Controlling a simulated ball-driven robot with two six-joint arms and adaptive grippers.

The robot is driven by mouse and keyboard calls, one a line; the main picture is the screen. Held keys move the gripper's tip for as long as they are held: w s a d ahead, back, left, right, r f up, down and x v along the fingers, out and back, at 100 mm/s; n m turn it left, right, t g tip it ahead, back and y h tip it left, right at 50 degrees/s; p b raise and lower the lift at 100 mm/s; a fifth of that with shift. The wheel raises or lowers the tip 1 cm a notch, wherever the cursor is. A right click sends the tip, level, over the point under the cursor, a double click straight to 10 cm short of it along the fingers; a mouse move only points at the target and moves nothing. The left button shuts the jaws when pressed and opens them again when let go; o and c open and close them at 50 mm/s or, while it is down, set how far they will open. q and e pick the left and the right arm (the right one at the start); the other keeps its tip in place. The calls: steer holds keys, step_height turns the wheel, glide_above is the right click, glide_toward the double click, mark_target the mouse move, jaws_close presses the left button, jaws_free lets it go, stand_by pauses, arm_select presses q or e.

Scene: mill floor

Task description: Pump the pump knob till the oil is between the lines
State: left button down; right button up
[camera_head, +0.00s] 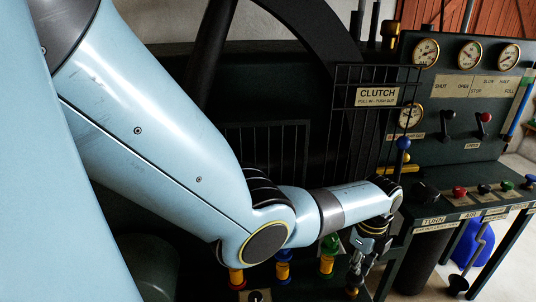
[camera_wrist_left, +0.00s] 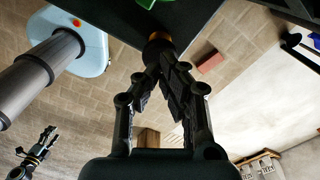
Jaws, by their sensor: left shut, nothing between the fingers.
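My left gripper (camera_head: 356,277) points down at the front edge of the dark machine in the head view. In the left wrist view its fingers (camera_wrist_left: 161,68) are shut with nothing between them. A dark round knob with an orange-brass part (camera_wrist_left: 158,38) is right at the fingertips; I cannot tell whether they touch. A brass-coloured piece (camera_head: 352,291) shows below the gripper in the head view. I cannot tell for sure which part is the pump knob. No oil level or level lines can be read. My right gripper (camera_wrist_left: 45,143) shows small in the left wrist view, its jaws unclear.
Red-, blue- and green-marked yellow fittings (camera_head: 328,264) stand left of the gripper. The clutch cage (camera_head: 350,125) rises behind my forearm. A control desk with coloured knobs (camera_head: 459,191), gauges (camera_head: 469,55) and levers stands to the right. A blue bin (camera_head: 472,244) is below.

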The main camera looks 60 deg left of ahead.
mark_target(355, 276)
arm_select(q)
steer(key=shift+f+b, duration=1.9)
steer(key=shift+f, duration=0.4)
steer(key=shift+r, duration=0.1)
step_height(355, 276, up, 4)
steer(key=p, duration=0.5)
steer(key=shift+r, duration=0.25)
